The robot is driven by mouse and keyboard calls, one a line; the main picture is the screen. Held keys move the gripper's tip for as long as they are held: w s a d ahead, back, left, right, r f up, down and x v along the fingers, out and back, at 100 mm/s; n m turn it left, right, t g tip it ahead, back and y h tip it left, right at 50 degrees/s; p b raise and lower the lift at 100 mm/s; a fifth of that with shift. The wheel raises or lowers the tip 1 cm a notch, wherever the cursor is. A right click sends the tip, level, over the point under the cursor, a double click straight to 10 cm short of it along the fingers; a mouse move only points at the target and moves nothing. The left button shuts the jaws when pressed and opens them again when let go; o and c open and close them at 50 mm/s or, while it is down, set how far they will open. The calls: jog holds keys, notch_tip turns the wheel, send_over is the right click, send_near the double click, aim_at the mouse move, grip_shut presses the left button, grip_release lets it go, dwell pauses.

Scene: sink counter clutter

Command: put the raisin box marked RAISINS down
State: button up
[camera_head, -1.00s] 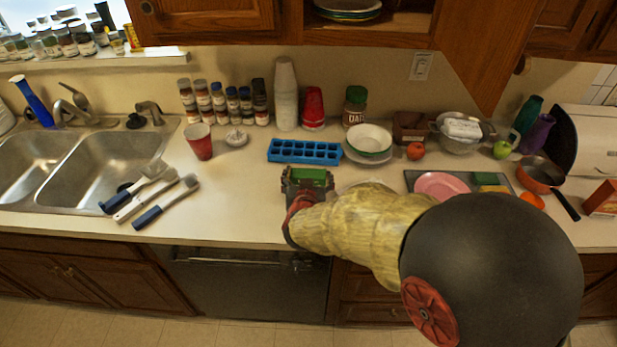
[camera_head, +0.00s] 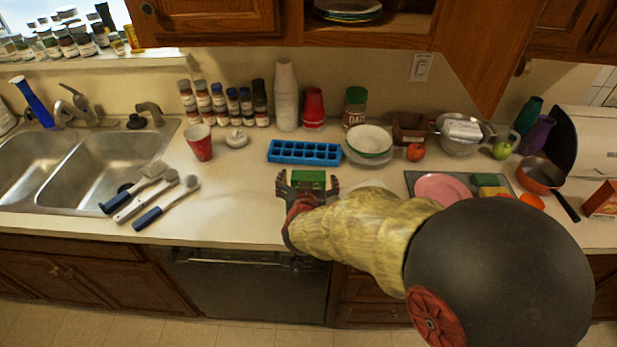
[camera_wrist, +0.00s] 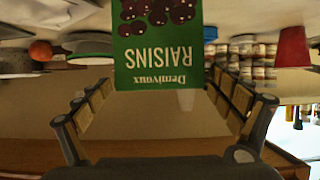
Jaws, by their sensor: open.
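My gripper (camera_head: 309,183) is open, with one finger on each side of the box.
A blue ice tray (camera_head: 304,152) lies behind the box, and a bowl (camera_head: 370,139) on plates stands behind right. Brushes (camera_head: 152,190) lie to the left by the sink (camera_head: 100,165). A red cup (camera_head: 199,143) stands back left. Counter left of the box is clear.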

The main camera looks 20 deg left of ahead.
jog(key=p+v, duration=0.2)
jog(key=v, duration=0.9)
jog(key=shift+s+p, duration=0.2)
jog(key=shift+p, duration=0.1)
jog(key=shift+d, duration=0.1)
jog(key=s+d+r+g+y, duration=0.2)
jog(key=s+d+r+g, duration=0.15)
jog(key=d+r, duration=0.85)
jog(key=s+d+f+m+g+h, duration=0.1)
jog(key=s+d+g+h, duration=0.1)
jog(key=s+d, duration=0.6)
jog(key=s+d+f+m+g+h, duration=0.1)
jog(key=s+d+g+h, duration=0.1)
jog(key=s+d, duration=0.6)
jog(key=d+h, duration=0.1)
jog(key=d, duration=0.5)
jog(key=shift+d+m, duration=0.15)
jog(key=shift+m, duration=0.15)
